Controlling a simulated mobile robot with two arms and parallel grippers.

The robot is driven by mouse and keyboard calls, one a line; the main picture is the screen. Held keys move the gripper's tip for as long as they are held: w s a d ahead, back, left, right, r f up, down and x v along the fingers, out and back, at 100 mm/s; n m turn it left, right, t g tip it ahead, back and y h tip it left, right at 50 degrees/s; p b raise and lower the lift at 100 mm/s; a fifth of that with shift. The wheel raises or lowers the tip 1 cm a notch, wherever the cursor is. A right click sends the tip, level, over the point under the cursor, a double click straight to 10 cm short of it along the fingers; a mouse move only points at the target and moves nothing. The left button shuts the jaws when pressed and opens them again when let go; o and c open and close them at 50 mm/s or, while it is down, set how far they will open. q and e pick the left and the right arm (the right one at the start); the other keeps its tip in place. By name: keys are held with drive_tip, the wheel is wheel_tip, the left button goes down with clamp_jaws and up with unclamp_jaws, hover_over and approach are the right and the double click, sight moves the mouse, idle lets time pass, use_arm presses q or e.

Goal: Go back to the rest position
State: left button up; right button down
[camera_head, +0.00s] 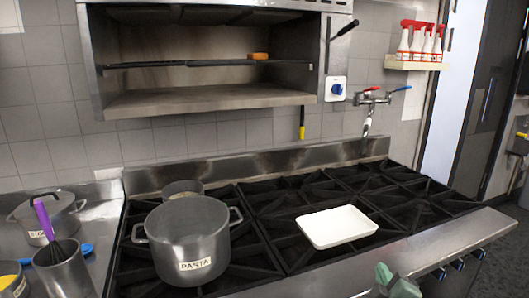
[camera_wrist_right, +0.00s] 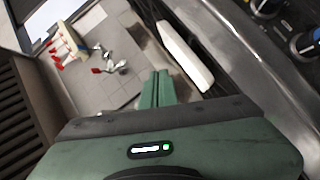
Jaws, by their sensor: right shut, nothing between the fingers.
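My right gripper (camera_head: 396,282) shows at the bottom edge of the head view, in front of the stove's front edge. In the right wrist view its green fingers (camera_wrist_right: 157,90) are pressed together with nothing between them. My left gripper is in neither view. A white rectangular tray (camera_head: 337,227) lies on the stove grates, beyond and to the left of the right gripper. It also shows in the right wrist view (camera_wrist_right: 186,57), apart from the fingers.
A large pot labelled PASTA (camera_head: 188,248) stands on the left burners, with a smaller pot (camera_head: 183,189) behind it. Stove knobs (camera_head: 457,265) line the front edge at right. A lidded pot (camera_head: 48,218) and a whisk container (camera_head: 64,275) stand at left. The right burners are clear.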

drive_tip(key=s+a+f+m+g+y, duration=0.1)
drive_tip(key=s+a+f+m+g, duration=0.15)
drive_tip(key=s+f, duration=0.45)
drive_tip(key=s+a+f+m+g, duration=0.1)
drive_tip(key=s+f+m+g, duration=0.1)
drive_tip(key=s+f+g, duration=0.35)
drive_tip(key=s+a+f+m+g+y, duration=0.15)
drive_tip(key=s+f, duration=0.25)
drive_tip(key=s, duration=0.6)
drive_tip(key=s+a+f+m+g+y, duration=0.1)
drive_tip(key=s+a+f+m+g, duration=0.2)
drive_tip(key=s, duration=0.7)
wheel_tip(320, 180, down, 28)
drive_tip(key=s+f, duration=0.1)
drive_tip(key=s, duration=0.1)
drive_tip(key=s+d+f+n+g, duration=0.1)
drive_tip(key=s+d+f+g, duration=0.1)
drive_tip(key=s+f, duration=1.1)
drive_tip(key=s+d, duration=0.1)
drive_tip(key=s, duration=0.2)
drive_tip(key=shift+d+f, duration=0.2)
drive_tip(key=shift+f, duration=0.2)
